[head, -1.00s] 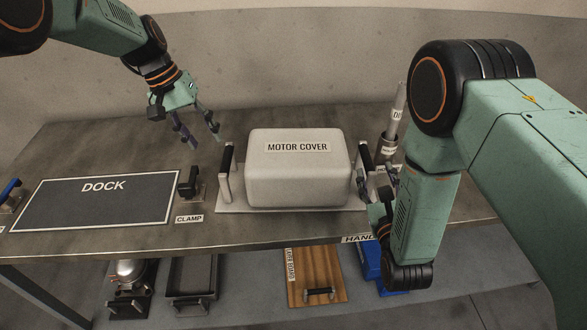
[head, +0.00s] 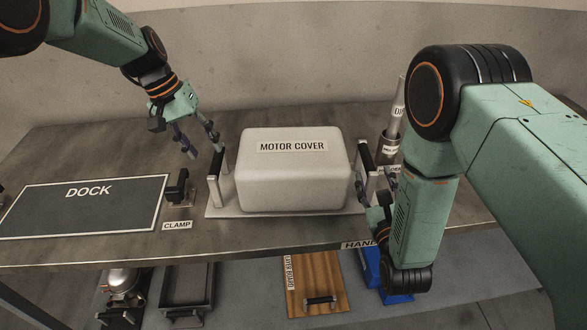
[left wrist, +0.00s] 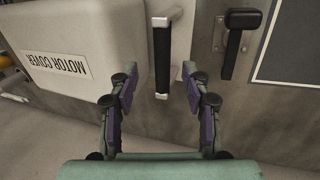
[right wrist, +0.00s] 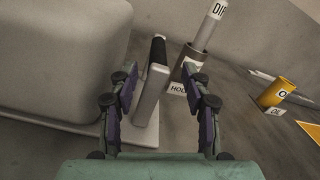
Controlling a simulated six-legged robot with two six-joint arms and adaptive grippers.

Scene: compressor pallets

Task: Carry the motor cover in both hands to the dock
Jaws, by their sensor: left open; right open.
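The motor cover (head: 293,180) is a pale grey rounded box on a flat base plate on the table, with an upright black-gripped handle at each side. My left gripper (head: 205,148) is open and empty, above and beside the left handle (head: 217,172). In the left wrist view that handle (left wrist: 162,60) lies ahead of the open fingers (left wrist: 158,88), which do not touch it. My right gripper (head: 368,190) is open by the right handle (head: 368,160), partly hidden by my forearm. In the right wrist view this handle (right wrist: 154,78) stands between the open fingers (right wrist: 160,92). The dock (head: 85,208) is a dark, white-edged rectangle at the left.
A black clamp (head: 178,187) stands between dock and cover. A holder with a rod (head: 390,145) stands behind the right handle. A wooden board (head: 313,280) and a dark tray (head: 188,290) are on the shelf below.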

